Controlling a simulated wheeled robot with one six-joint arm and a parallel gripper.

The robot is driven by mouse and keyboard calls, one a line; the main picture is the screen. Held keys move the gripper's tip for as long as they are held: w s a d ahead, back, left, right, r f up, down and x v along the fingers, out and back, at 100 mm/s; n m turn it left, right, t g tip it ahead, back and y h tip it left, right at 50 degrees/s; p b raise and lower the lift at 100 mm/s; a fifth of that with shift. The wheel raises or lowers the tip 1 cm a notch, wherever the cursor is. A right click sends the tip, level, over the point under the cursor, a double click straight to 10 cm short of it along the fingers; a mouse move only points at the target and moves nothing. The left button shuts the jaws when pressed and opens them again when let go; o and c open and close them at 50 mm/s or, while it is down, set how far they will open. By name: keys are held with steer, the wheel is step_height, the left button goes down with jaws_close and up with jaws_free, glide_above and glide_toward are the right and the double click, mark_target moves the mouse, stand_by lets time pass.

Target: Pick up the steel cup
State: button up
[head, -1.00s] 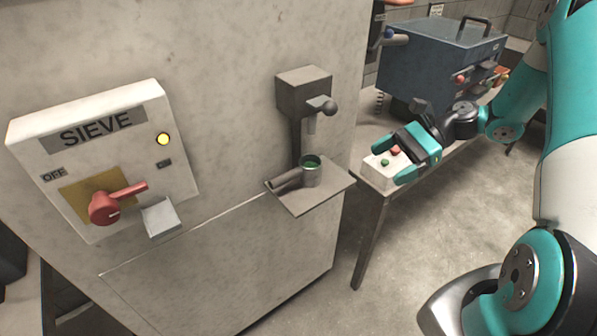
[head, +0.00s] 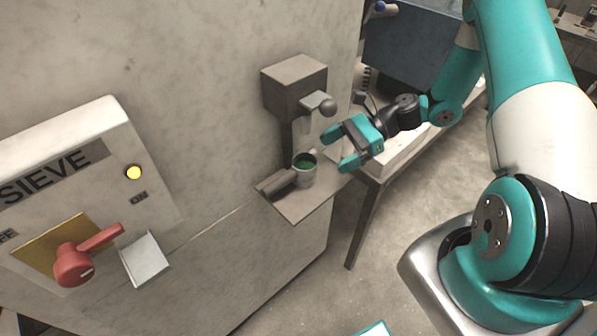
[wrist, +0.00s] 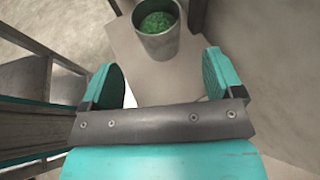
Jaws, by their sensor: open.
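The steel cup (head: 304,173) stands upright on a small shelf (head: 304,207) on the front of the SIEVE machine. It holds something green and grainy, which also shows in the wrist view, where the cup (wrist: 158,42) is at the top middle. My gripper (head: 332,151) is open and empty, with teal fingers. It is just right of the cup and apart from it. In the wrist view the gap between my fingers (wrist: 168,80) faces the cup, which lies beyond the fingertips.
The SIEVE panel with a red handle (head: 88,255) is at left. A table (head: 378,178) stands behind my gripper.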

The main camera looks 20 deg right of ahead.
mark_target(315, 162)
steer(key=x, duration=0.3)
steer(key=shift+a+p, duration=0.2)
steer(key=shift+p, duration=0.1)
steer(key=shift+p+x, duration=1.25)
steer(key=shift+x, duration=1.5)
steer(key=c, duration=1.2)
steer(key=shift+o, duration=0.2)
steer(key=shift+r, duration=0.15)
